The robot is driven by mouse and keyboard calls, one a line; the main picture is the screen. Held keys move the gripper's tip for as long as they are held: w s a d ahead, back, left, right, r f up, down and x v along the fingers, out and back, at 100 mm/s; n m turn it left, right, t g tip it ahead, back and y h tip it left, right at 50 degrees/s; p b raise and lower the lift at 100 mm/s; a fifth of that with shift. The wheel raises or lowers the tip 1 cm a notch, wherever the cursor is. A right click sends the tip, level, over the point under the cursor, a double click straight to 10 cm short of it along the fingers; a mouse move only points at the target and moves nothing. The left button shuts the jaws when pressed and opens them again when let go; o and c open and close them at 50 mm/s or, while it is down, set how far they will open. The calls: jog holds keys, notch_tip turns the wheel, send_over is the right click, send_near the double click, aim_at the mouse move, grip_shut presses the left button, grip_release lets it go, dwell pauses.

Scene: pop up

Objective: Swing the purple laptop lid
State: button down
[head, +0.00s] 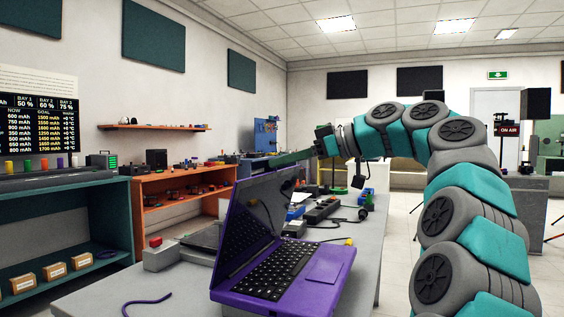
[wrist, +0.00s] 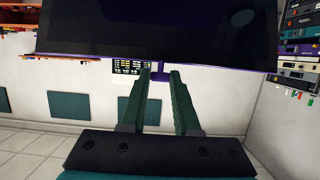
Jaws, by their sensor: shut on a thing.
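The purple laptop stands open on the grey table, its base (head: 318,272) flat and its lid (head: 250,222) raised with the dark screen facing right. My gripper (head: 290,161) reaches in from the right and meets the top corner of the lid. In the wrist view the lid (wrist: 160,35) fills the top as a dark panel with a purple rim. There the green fingers of my gripper (wrist: 159,78) are shut on the lid at a small purple tab at its edge. The exact contact is small in both views.
The grey table (head: 185,285) also holds a grey box with a red button (head: 156,255), a purple cable (head: 147,302) and a black power strip (head: 321,210) behind the laptop. Teal and orange shelves stand at left. Floor at right is mostly clear.

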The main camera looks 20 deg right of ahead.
jog(key=s+d+f+b, duration=0.2)
jog(key=s+d, duration=0.2)
dwell(0.5)
jog(key=shift+d, duration=0.1)
jog(key=shift+f, duration=0.15)
jog(key=s+d+f+b, duration=0.3)
jog(key=f, duration=0.1)
jog(key=shift+s+d, duration=0.35)
jog(key=shift+s, duration=0.05)
dwell(0.4)
notch_tip(320, 180, down, 6)
jog(key=s+d+b, duration=0.2)
jog(key=d+b, duration=0.1)
jog(key=shift+s+r, duration=0.25)
jog(key=shift+s, duration=0.15)
